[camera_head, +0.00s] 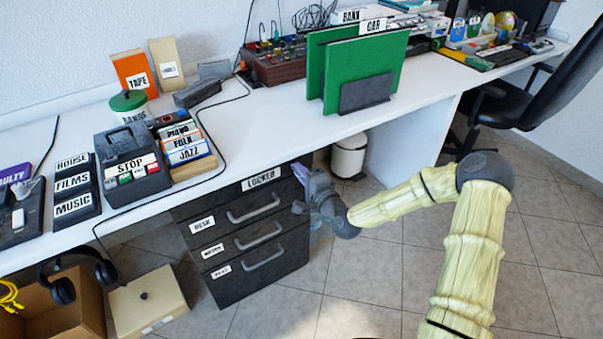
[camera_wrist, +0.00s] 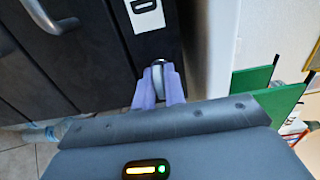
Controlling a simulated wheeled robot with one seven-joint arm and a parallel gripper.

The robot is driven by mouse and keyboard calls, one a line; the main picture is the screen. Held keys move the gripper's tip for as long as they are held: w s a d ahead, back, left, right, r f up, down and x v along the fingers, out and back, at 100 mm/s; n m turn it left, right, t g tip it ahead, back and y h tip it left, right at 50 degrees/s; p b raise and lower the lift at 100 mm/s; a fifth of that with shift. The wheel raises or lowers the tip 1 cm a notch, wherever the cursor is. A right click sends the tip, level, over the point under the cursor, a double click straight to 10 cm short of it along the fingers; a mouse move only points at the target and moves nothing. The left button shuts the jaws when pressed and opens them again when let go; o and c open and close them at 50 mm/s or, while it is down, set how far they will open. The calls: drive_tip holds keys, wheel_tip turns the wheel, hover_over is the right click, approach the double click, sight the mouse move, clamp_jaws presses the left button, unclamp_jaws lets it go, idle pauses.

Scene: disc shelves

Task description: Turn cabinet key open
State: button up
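The dark cabinet (camera_head: 250,285) stands under the white desk, its drawers closed, with a "LOCKED" label (camera_head: 261,179) at its top edge. My gripper (camera_head: 301,172) is at the cabinet's upper right front corner. In the wrist view my gripper's two purple fingers (camera_wrist: 159,88) are close together on either side of a small round grey key (camera_wrist: 158,72) at the cabinet front. The fingers appear shut on the key. The lock behind it is mostly hidden by the fingers, and the key's exact angle cannot be told.
Drawer handles (camera_head: 255,208) stick out left of my gripper. The white desk top (camera_head: 290,130) overhangs the cabinet, with green panels (camera_head: 365,68) on it. A white bin (camera_head: 348,157) stands behind my gripper.

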clamp_jaws()
drive_tip(key=shift+n, duration=0.4)
drive_tip(key=n, duration=0.9)
drive_tip(key=shift+f+n, duration=0.15)
drive_tip(key=shift+n, duration=0.15)
drive_tip(key=n+b, duration=0.2)
drive_tip(key=n, duration=0.2)
drive_tip(key=shift+n, duration=0.3)
drive_tip(key=shift+n+b, duration=0.75)
drive_tip(key=shift+n, duration=0.75)
